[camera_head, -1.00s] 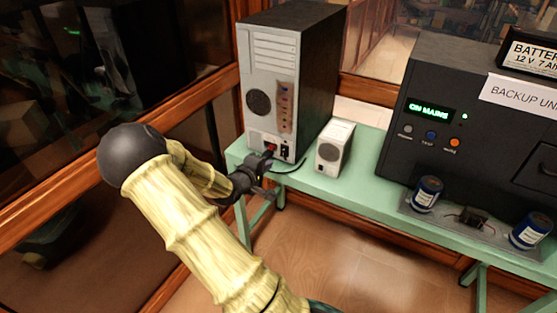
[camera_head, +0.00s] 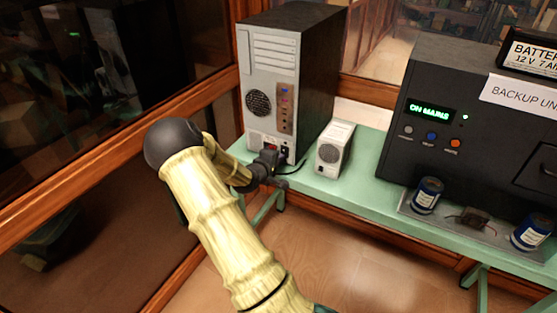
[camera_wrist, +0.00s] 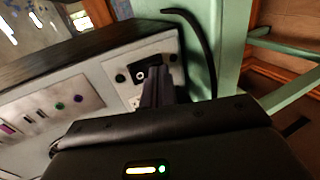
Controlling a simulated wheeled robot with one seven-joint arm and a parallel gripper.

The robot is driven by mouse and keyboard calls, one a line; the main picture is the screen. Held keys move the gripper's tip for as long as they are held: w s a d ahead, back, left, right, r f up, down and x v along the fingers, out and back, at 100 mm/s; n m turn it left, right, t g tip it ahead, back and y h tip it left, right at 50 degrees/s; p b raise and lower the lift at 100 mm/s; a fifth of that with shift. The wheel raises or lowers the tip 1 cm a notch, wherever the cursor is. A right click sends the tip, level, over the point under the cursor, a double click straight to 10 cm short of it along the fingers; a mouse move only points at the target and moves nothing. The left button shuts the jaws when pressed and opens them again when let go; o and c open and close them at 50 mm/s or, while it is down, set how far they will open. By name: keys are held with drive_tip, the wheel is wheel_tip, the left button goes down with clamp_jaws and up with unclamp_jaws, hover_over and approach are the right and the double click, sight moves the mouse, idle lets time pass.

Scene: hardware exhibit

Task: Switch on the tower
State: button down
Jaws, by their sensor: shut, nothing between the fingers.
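The tower (camera_head: 262,75) is a pale-fronted computer case with black sides, standing upright at the left end of the green bench. Low on its facing panel are a small red part and a black fitting (camera_head: 284,151). In the wrist view that fitting (camera_wrist: 141,74) shows a small white mark, between screws on the grey panel. My gripper (camera_head: 271,158) is shut and empty, its fingertips (camera_wrist: 155,80) at the fitting and covering part of it. I cannot tell whether they touch it. The red part is mostly hidden by my gripper.
A black cable (camera_wrist: 207,45) lies on the bench (camera_head: 355,190) by the tower. A small white speaker-like box (camera_head: 334,152) stands just right of it. The black backup unit (camera_head: 440,105) reads "ON MAINS". A wood-framed glass wall is close at left.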

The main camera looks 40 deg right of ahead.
drive_tip(key=shift+d+f, duration=0.1)
drive_tip(key=shift+d, duration=0.05)
drive_tip(key=shift+w, duration=0.25)
drive_tip(key=shift+s+a+r, duration=0.2)
drive_tip(key=shift+r, duration=0.15)
drive_tip(key=shift+d+r+p, duration=0.1)
drive_tip(key=shift+r+p, duration=0.45)
drive_tip(key=shift+p, duration=0.35)
drive_tip(key=shift+s+a+r+p, duration=0.2)
drive_tip(key=shift+a+r+p, duration=0.05)
drive_tip(key=shift+a+p, duration=0.3)
drive_tip(key=p+v, duration=0.2)
drive_tip(key=v, duration=1)
drive_tip(key=shift+s+a, duration=0.25)
drive_tip(key=shift+s, duration=0.05)
drive_tip(key=shift+p, duration=0.8)
